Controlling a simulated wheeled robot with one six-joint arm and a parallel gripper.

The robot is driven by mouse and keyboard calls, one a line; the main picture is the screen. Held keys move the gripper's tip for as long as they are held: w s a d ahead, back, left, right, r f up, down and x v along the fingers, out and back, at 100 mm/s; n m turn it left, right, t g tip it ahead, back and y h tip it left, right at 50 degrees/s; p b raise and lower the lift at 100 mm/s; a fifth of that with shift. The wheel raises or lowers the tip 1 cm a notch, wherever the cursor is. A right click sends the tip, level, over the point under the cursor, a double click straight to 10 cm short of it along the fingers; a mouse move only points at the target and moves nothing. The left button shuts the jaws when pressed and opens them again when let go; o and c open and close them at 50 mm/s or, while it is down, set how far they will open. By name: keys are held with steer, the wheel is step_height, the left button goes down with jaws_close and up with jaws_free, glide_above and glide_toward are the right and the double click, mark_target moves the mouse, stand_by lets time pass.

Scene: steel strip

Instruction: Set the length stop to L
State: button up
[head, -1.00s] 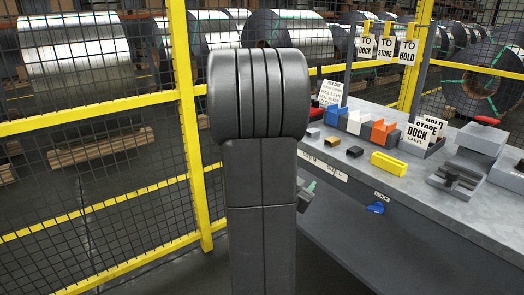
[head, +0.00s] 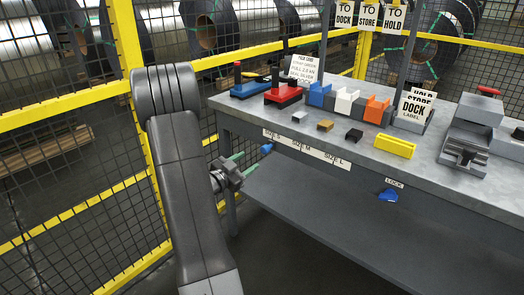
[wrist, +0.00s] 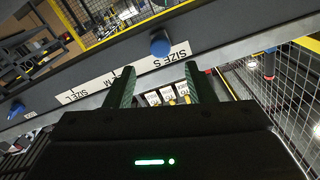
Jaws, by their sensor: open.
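The size strip (head: 305,149) on the bench's front edge reads SIZE S, SIZE M and SIZE L from left to right. A blue knob (head: 267,149) sits at its left end, by S. In the wrist view the knob (wrist: 160,44) appears beside the upside-down SIZE S label (wrist: 160,62). My gripper (head: 241,163) is open and empty, left of the knob and apart from it in the head view. In the wrist view the knob lies beyond and between my green fingertips (wrist: 161,68). A blue lock handle (head: 388,195) hangs under the LOCK label.
The grey bench (head: 440,180) carries red and blue tools, coloured bins (head: 347,102), small blocks, a yellow block (head: 395,146) and a grey fixture (head: 468,132). A yellow-framed mesh fence (head: 70,115) stands left and behind. Space before the bench front looks clear.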

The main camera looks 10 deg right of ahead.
mark_target(263, 151)
steer(key=x, duration=1)
steer(key=shift+b, duration=0.3)
jaws_close()
